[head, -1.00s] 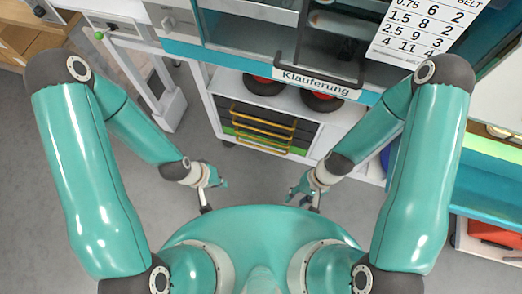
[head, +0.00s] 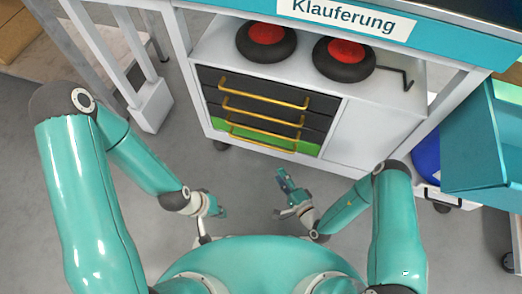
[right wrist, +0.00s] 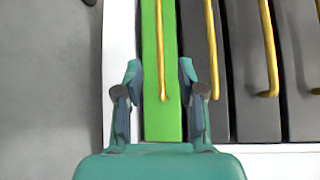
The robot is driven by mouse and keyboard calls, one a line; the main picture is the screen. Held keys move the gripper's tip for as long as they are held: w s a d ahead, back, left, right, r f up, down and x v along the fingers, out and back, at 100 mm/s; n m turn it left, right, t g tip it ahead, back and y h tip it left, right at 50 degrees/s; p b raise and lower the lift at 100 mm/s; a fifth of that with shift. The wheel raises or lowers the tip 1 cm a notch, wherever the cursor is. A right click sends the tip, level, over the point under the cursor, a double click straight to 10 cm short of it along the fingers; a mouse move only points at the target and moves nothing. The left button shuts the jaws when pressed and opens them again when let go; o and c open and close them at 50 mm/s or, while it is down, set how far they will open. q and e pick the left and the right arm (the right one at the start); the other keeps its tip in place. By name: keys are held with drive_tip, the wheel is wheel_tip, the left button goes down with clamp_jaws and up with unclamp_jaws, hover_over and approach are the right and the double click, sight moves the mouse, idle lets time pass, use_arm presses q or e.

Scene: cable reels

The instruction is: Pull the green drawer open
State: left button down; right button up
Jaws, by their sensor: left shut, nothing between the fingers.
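The green drawer (head: 307,148) is the lowest in a stack under black drawers in the white cabinet. It looks shut, its front in line with the others. Its yellow bar handle (head: 262,137) runs along the front. In the right wrist view the green drawer (right wrist: 160,124) stands as a vertical strip, with its handle (right wrist: 161,60) between my open fingers as seen from there. My right gripper (head: 283,190) is open and empty, in front of the drawer and apart from it. My left gripper (head: 220,211) is shut and empty, low near my body.
Black drawers (head: 300,84) with similar yellow handles sit directly above. Two black-and-red reels (head: 267,40) stand on the shelf (head: 310,82) over them. A teal bin (head: 480,150) and a blue round object (head: 427,155) are at the right. The grey floor before the cabinet is clear.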

sight(261, 144)
drive_tip(key=b+x, duration=0.1)
drive_tip(key=x, duration=0.4)
drive_tip(key=b+x, duration=0.2)
drive_tip(key=x, duration=0.4)
drive_tip(key=b+x, duration=0.2)
drive_tip(key=x, duration=0.4)
drive_tip(key=shift+w+d+f, duration=0.15)
drive_tip(key=shift+d+f, duration=0.05)
drive_tip(key=shift+d, duration=0.25)
clamp_jaws()
